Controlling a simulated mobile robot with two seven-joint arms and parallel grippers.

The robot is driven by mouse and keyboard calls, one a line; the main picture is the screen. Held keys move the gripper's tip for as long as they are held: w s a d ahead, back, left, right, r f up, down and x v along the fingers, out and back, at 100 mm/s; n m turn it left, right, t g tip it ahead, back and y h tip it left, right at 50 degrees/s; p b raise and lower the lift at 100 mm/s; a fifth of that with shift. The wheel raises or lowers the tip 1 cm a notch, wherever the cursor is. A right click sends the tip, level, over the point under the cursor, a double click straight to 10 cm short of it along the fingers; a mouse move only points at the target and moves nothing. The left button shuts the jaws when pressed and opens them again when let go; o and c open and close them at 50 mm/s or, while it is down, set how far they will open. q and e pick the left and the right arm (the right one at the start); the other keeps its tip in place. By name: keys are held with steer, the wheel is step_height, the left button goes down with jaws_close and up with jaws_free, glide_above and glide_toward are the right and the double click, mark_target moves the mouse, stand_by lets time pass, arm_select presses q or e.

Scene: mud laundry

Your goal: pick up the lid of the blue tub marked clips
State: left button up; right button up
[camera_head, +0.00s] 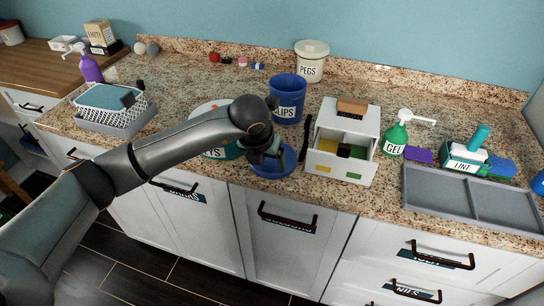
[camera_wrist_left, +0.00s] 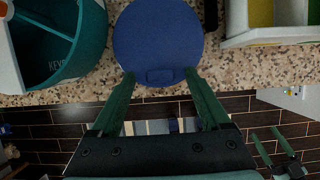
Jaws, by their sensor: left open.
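The blue tub marked clips (camera_head: 287,92) stands open on the granite counter, its label partly hidden by my left arm. A flat round blue lid (camera_head: 277,172) lies on the counter in front of it, partly covered by my left gripper (camera_head: 262,157). In the left wrist view the lid (camera_wrist_left: 158,35) shows a small tab at its near edge. My left gripper (camera_wrist_left: 158,80) is open and empty, its fingertips either side of the tab; contact cannot be told. What looks like my right gripper (camera_wrist_left: 268,140) shows small and low, fingers apart.
A teal keys tub (camera_wrist_left: 75,45) stands close left of the lid. A white box with an open drawer (camera_head: 340,150) stands close right. The pegs tub (camera_head: 311,62), green gel bottle (camera_head: 394,140) and grey tray (camera_head: 440,205) stand farther off.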

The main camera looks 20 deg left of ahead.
arm_select(q)
steer(key=shift+w+f, duration=0.1)
steer(key=shift+f, duration=0.1)
jaws_close()
stand_by(0.6)
